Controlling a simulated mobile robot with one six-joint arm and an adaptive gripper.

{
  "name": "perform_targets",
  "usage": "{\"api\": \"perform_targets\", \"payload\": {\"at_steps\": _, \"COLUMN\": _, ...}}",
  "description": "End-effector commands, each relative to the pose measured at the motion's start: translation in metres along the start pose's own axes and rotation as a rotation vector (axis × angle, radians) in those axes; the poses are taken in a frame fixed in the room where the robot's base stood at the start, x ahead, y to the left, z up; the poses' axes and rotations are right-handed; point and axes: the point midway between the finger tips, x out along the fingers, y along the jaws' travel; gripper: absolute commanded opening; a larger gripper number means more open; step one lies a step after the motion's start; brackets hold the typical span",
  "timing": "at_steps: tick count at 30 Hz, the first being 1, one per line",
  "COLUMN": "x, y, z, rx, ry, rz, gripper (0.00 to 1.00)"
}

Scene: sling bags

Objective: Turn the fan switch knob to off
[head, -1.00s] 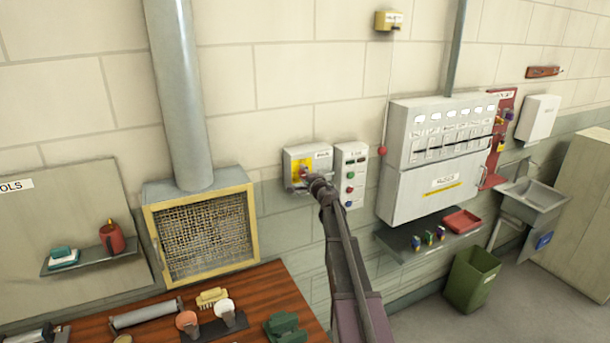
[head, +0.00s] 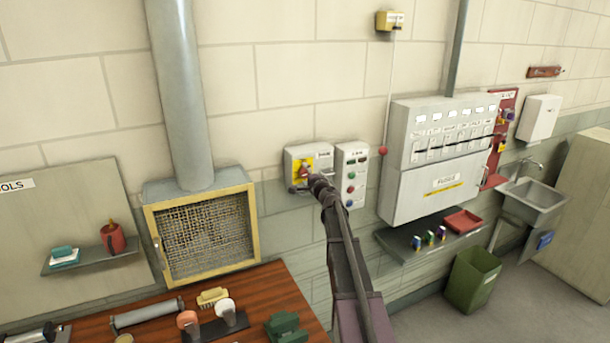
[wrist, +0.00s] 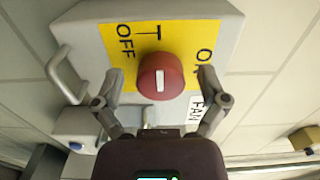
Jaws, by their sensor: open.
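The fan switch box (head: 322,156) is grey with a yellow plate (head: 294,163) and hangs on the wall. In the wrist view its round red knob (wrist: 160,66) has a short white mark, which lies between the OFF lettering on the left and the ON lettering on the right. My gripper (wrist: 162,76) is open, with one finger on each side of the knob. Gaps show between the fingers and the knob. In the head view my gripper (head: 305,178) is at the box and partly covers the knob.
A button panel (head: 351,175) is mounted close to the right of the switch box. The grey fuse cabinet (head: 405,190) is further right. A wire-mesh vent box (head: 247,236) stands to the left. A wooden bench (head: 255,290) with several items lies below.

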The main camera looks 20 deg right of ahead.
Motion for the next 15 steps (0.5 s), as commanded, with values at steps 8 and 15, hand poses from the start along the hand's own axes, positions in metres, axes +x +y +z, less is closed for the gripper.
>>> {"api": "perform_targets", "payload": {"at_steps": 8, "x": -0.036, "y": 0.0, "z": 0.001, "rx": 0.0, "ry": 0.001, "rz": 0.0, "gripper": 0.93}}
{"api": "perform_targets", "payload": {"at_steps": 15, "x": -0.075, "y": 0.0, "z": 0.001, "rx": 0.0, "ry": 0.001, "rz": 0.0, "gripper": 0.93}}
